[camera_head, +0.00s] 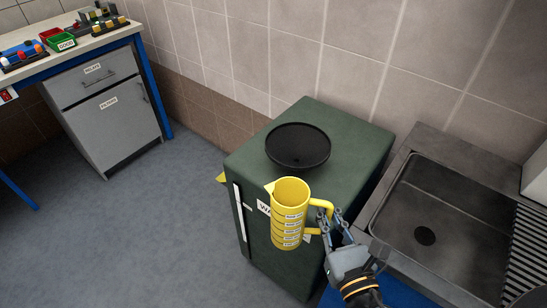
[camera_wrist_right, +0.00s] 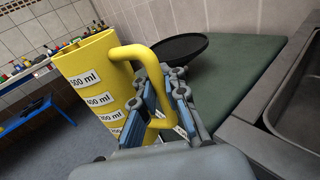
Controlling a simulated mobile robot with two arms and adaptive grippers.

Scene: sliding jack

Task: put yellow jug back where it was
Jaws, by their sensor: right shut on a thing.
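The yellow jug (camera_head: 290,218) has white volume labels down its side and a handle on its right. It is upright, in front of the green cabinet's near edge in the head view. My right gripper (camera_head: 326,222) is shut on the jug's handle. In the right wrist view the jug (camera_wrist_right: 88,85) fills the left side, and my right gripper (camera_wrist_right: 160,105) has its fingers around the handle. The jug's base is out of the wrist view. My left gripper is not in view.
A green cabinet (camera_head: 345,150) carries a round black tray (camera_head: 298,146). A metal sink (camera_head: 440,215) stands to its right. A workbench (camera_head: 100,42) with small bins and parts is at the upper left. The floor between is clear.

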